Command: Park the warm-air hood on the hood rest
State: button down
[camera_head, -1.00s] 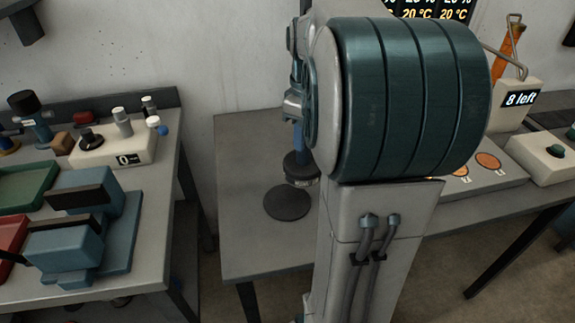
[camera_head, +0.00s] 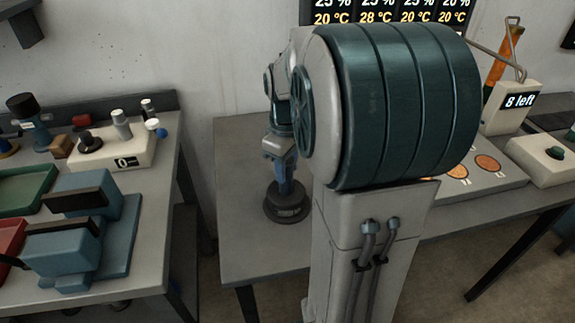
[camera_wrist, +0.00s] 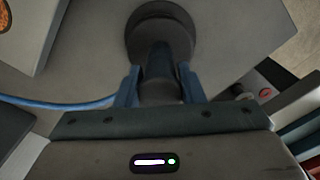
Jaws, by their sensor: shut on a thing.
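The warm-air hood is a dark round piece with a dark handle; in the head view the hood (camera_head: 287,207) is upright on or just above the grey table. It covers the spot of the dark flat disc, likely the hood rest, which is now hidden. I cannot tell whether the two touch. My gripper (camera_head: 284,180) is above the hood, pointing down, its blue fingers shut on the handle. In the wrist view my gripper (camera_wrist: 158,82) has one finger on each side of the handle, with the round hood (camera_wrist: 160,18) beyond.
The grey table (camera_head: 243,235) is bare around the hood. At right are a plate with orange discs (camera_head: 487,163), a box with a dark button (camera_head: 543,155) and an "8 left" sign (camera_head: 520,99). The left bench (camera_head: 150,240) holds blue blocks (camera_head: 75,230) and trays.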

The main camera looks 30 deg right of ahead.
jog(key=c, duration=0.9)
grip_release()
jog(key=shift+f, duration=0.1)
jog(key=shift+c, duration=0.2)
notch_tip(320, 180, up, 12)
jog(key=shift+f+p, duration=0.2)
jog(key=shift+p, duration=0.45)
jog(key=s+a+f+m+t, duration=0.2)
jog(key=s+a+f+m, duration=0.4)
jog(key=s+a+f, duration=0.4)
jog(key=shift+s+a+t, duration=0.3)
jog(key=shift+s+a, duration=0.65)
jog(key=shift+s, duration=0.1)
